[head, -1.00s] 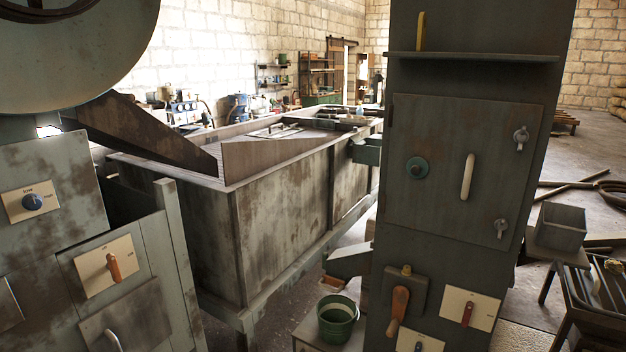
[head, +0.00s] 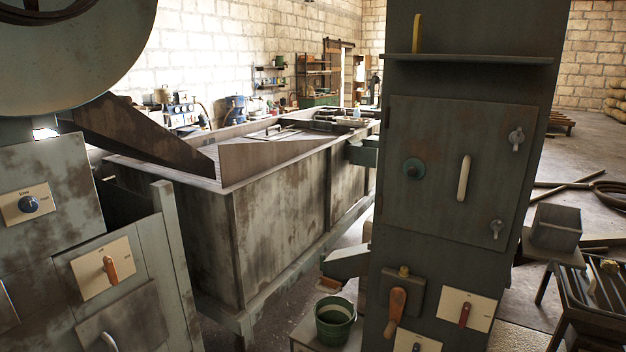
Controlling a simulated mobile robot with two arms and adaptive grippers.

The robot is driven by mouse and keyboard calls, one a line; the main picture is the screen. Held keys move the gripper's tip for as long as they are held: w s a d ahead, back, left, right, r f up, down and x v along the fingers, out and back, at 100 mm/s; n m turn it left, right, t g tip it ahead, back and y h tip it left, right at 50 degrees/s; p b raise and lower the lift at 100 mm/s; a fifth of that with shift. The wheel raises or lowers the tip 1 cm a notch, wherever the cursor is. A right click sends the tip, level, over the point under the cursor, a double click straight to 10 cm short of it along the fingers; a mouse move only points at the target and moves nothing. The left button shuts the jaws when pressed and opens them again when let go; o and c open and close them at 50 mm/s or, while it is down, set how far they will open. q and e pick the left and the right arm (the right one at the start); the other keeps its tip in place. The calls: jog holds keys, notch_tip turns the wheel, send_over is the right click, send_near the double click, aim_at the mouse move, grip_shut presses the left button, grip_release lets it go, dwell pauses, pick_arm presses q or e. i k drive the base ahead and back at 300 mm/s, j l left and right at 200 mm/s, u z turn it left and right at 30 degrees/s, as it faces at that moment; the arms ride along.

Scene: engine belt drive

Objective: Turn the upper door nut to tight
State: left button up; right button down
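The upper door nut (head: 516,138) is a pale wing nut near the top right corner of the closed door (head: 440,215) on the tall dark green cabinet. A similar lower nut (head: 496,229) sits near the door's lower right edge. The door also has a pale vertical handle (head: 463,178) and a round teal knob (head: 413,169). I cannot tell from the picture whether either nut is tight. Neither of my grippers shows in the head view.
A shelf (head: 470,60) juts out above the door. Below the door are an orange-handled lever (head: 396,305) and a red-handled switch plate (head: 465,311). A green bucket (head: 335,320) stands left of the cabinet. A grey bin (head: 556,228) and rack stand to the right.

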aim_at(516, 138)
jog(key=i+z, duration=0.1)
jog(key=z, duration=0.65)
